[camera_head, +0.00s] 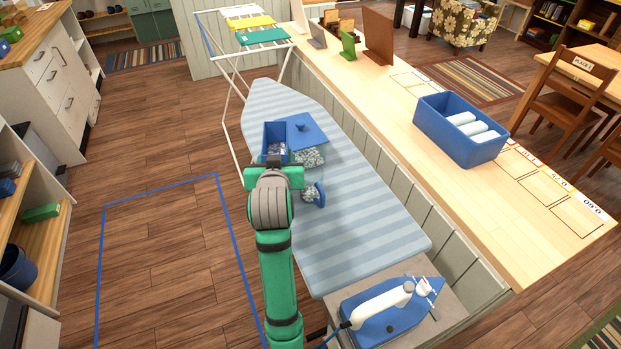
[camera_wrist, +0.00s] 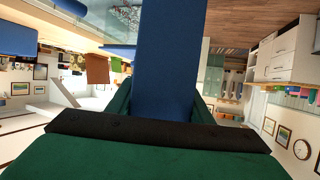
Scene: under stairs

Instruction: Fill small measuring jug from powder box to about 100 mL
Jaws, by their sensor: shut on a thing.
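My gripper (camera_head: 274,172) is shut on a blue open-topped box, the powder box (camera_head: 268,141), over the ironing board. Some pale, dark-flecked contents show inside the box. In the wrist view the blue box (camera_wrist: 165,60) stands between the green fingers and fills the middle. A small clear jug with a blue handle (camera_head: 319,194) stands on the board just right of my gripper, partly hidden by it. Its fill level and marks are too small to read. A flat blue lid with a knob (camera_head: 306,131) is right of the box.
A speckled grey-white thing (camera_head: 312,157) sits between lid and jug. The striped ironing board (camera_head: 350,225) is clear toward its near end, where an iron (camera_head: 385,305) rests on a blue pad. A counter (camera_head: 440,155) with a blue crate (camera_head: 432,122) of white rolls runs along the right.

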